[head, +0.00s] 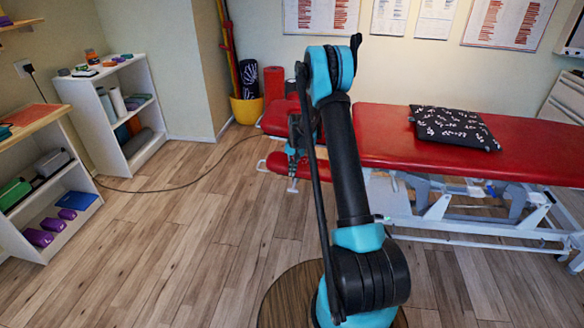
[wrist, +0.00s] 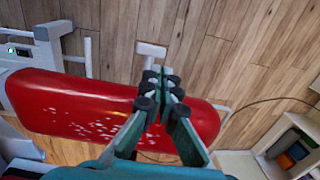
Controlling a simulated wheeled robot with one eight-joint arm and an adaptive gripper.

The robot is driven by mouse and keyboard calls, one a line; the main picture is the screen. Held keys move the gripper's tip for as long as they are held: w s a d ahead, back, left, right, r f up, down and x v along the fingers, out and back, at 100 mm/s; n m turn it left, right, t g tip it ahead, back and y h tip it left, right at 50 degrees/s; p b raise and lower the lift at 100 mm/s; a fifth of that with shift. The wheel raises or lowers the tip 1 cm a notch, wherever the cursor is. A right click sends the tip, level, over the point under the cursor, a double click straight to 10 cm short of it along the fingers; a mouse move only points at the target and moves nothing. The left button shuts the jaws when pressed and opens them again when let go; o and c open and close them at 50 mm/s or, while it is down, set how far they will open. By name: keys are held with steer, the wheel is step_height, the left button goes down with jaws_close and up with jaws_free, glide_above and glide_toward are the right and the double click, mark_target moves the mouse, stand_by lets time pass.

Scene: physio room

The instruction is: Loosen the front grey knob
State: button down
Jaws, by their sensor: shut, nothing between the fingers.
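The red treatment table (head: 390,128) has a lower red end section at its left. Under that end a pale grey T-shaped piece (head: 292,188) sticks out; it also shows in the wrist view (wrist: 150,49), just beyond my fingertips. It may be the front grey knob, but I cannot tell for certain. A second pale piece (head: 261,166) sticks out farther left. My gripper (wrist: 163,78) is shut and empty, over the red end section (wrist: 75,100). In the head view it is small and partly hidden by my arm. Contact with the T-shaped piece cannot be judged.
A black patterned cushion (head: 453,128) lies on the table. A yellow bucket (head: 246,108) with rolls stands behind, and a dark cable (head: 170,188) crosses the floor. White shelves (head: 112,105) stand at left. The wooden floor between shelves and table is otherwise clear.

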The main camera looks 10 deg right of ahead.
mark_target(289, 190)
steer(key=f, duration=0.8)
steer(key=shift+w+a+f, duration=0.15)
steer(key=shift+a+f, duration=0.25)
steer(key=shift+w+a+f+g+h, duration=0.1)
steer(key=shift+a+g+h, duration=0.15)
steer(key=shift+h, duration=0.55)
steer(key=shift+w+a+f+g+h, duration=0.1)
steer(key=shift+a+g+h, duration=0.15)
steer(key=shift+h, duration=0.55)
steer(key=shift+w+a+f, duration=0.1)
steer(key=shift+a+f, duration=0.5)
stand_by(0.4)
steer(key=shift+w+a+f, duration=0.15)
steer(key=shift+a+f, duration=0.15)
steer(key=shift+f, duration=0.45)
stand_by(1.6)
